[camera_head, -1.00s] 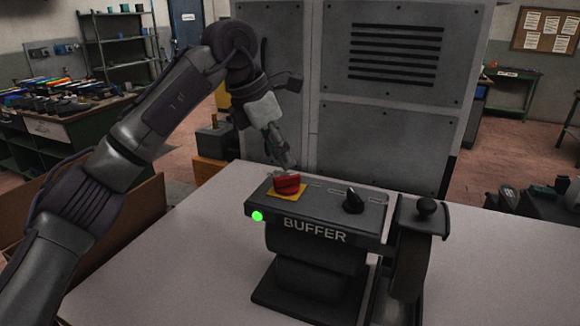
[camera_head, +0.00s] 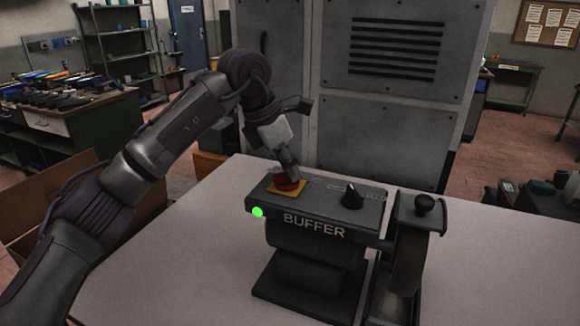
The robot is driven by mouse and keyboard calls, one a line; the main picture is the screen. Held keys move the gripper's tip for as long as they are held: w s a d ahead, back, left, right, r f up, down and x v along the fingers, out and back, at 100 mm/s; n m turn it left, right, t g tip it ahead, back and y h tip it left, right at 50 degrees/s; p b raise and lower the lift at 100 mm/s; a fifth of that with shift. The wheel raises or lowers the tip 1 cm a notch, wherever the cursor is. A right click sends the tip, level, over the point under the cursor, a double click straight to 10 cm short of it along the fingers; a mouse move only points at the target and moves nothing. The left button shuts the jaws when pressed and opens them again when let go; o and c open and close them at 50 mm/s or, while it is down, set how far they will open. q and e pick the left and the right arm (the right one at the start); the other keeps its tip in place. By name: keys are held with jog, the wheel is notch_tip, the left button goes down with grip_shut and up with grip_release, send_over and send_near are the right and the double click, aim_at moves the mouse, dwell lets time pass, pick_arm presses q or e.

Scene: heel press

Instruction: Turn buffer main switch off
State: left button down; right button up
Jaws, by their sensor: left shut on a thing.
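The buffer control box (camera_head: 315,231) stands on the table, with the label BUFFER on its front. The red main switch (camera_head: 286,185) sits on a yellow plate (camera_head: 289,191) on the box's top left. My left gripper (camera_head: 288,178) comes down on the red switch from above and is shut on it, hiding its upper part. How far the switch is turned cannot be told. A green lamp (camera_head: 257,212) at the box's front left corner is lit. My right gripper is not in view.
A black knob (camera_head: 352,196) stands on the box's right half. A dark machine part with a round-topped lever (camera_head: 424,203) stands right of the box. A grey cabinet (camera_head: 395,120) rises behind. The white table (camera_head: 480,270) is clear at right.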

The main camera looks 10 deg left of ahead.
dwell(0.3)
pick_arm(q)
jog(key=n+t+b, duration=0.1)
jog(key=n+b, duration=0.1)
jog(key=n, duration=0.1)
jog(key=shift+w+a+f+n+y+b, duration=0.1)
jog(key=shift+n+y+b, duration=0.25)
jog(key=shift+n+y, duration=0.05)
jog(key=n+y+b, duration=0.1)
jog(key=n, duration=0.2)
jog(key=shift+t+b, duration=0.35)
jog(key=shift+t, duration=0.05)
jog(key=shift+a+n+y+b, duration=0.1)
jog(key=shift+n+y+b, duration=0.35)
jog(key=shift+n, duration=0.45)
jog(key=shift+r, duration=0.2)
jog(key=c, duration=1.2)
grip_release()
